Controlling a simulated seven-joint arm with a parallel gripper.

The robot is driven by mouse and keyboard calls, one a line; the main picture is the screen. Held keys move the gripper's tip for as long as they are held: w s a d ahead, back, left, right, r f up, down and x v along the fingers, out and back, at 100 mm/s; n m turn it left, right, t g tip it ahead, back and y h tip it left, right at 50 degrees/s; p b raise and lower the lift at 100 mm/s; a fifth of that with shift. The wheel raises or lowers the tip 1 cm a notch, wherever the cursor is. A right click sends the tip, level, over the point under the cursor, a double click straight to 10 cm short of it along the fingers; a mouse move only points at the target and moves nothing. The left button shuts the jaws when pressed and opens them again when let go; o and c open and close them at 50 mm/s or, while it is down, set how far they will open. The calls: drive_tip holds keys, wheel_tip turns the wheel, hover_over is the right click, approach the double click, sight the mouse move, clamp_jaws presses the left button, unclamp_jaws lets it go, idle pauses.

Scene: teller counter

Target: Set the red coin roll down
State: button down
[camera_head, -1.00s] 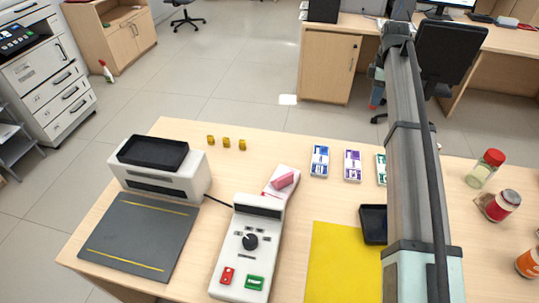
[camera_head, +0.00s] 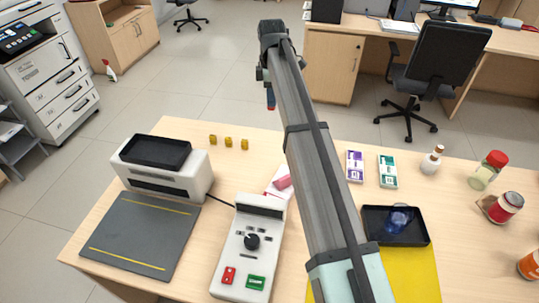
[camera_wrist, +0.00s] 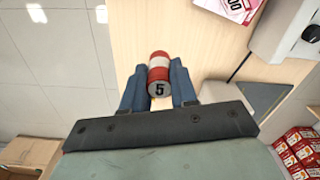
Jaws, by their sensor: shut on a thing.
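The red coin roll (camera_wrist: 159,72), with a white band and a black "5" on its end, is between the two blue-grey fingers of my gripper (camera_wrist: 159,80) in the wrist view. The gripper is shut on it. Wooden tabletop shows beneath and around it, with the table edge to its left. In the head view my gripper (camera_head: 268,88) hangs high, seen against the floor past the table's far edge. My arm hides part of the table's middle.
A counting machine (camera_head: 243,255), note bundles (camera_head: 388,171), several yellow blocks (camera_head: 229,142) and jars (camera_head: 489,170) stand around.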

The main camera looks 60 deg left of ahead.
drive_tip(key=f, duration=2.1)
drive_tip(key=shift+s+a, duration=0.1)
drive_tip(key=shift+s, duration=0.15)
drive_tip(key=shift+f, duration=0.15)
drive_tip(key=c, duration=0.9)
unclamp_jaws()
wheel_tip(320, 180, up, 12)
drive_tip(key=shift+r, duration=0.2)
